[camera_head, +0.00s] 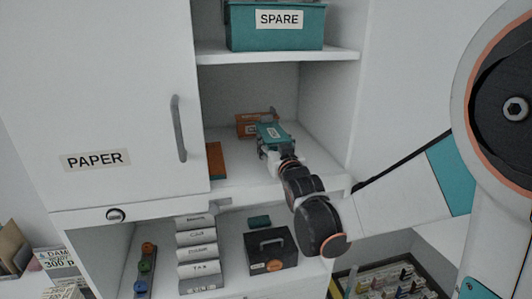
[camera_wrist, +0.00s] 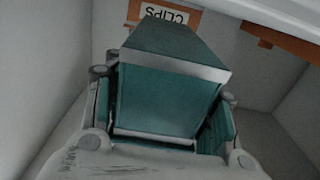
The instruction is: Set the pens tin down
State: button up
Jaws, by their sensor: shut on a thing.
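A teal tin (camera_head: 272,132) with a small pale label is inside the middle shelf bay; the label is too small to read. I take it to be the pens tin. My gripper (camera_head: 268,148) is shut on it. In the wrist view the tin (camera_wrist: 170,85) fills the middle, with a finger of my gripper (camera_wrist: 162,125) against each side. I cannot tell whether its base touches the shelf board (camera_head: 225,185).
An orange box (camera_head: 246,124) is behind the tin; in the wrist view it reads CLIPS (camera_wrist: 190,20). An orange item (camera_head: 215,160) lies at the bay's left. A teal SPARE bin (camera_head: 277,38) is on the shelf above. The shelf's right part looks clear.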

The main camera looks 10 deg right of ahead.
jog(key=shift+f, duration=1.35)
jog(key=shift+f+b, duration=0.2)
jog(key=shift+b, duration=0.15)
jog(key=o, duration=1.1)
jog(key=shift+r, duration=0.1)
jog(key=shift+r, duration=0.15)
jog(key=s+f+g, duration=0.2)
jog(key=s+g, duration=0.1)
jog(key=s, duration=0.8)
jog(key=s+f+g, duration=0.2)
jog(key=s+g, duration=0.2)
jog(key=s, duration=0.7)
jog(key=s+f+g+p, duration=0.1)
jog(key=s+f+g, duration=0.2)
jog(key=s, duration=0.8)
jog(key=shift+s+g, duration=0.4)
jog(key=shift+g, duration=0.1)
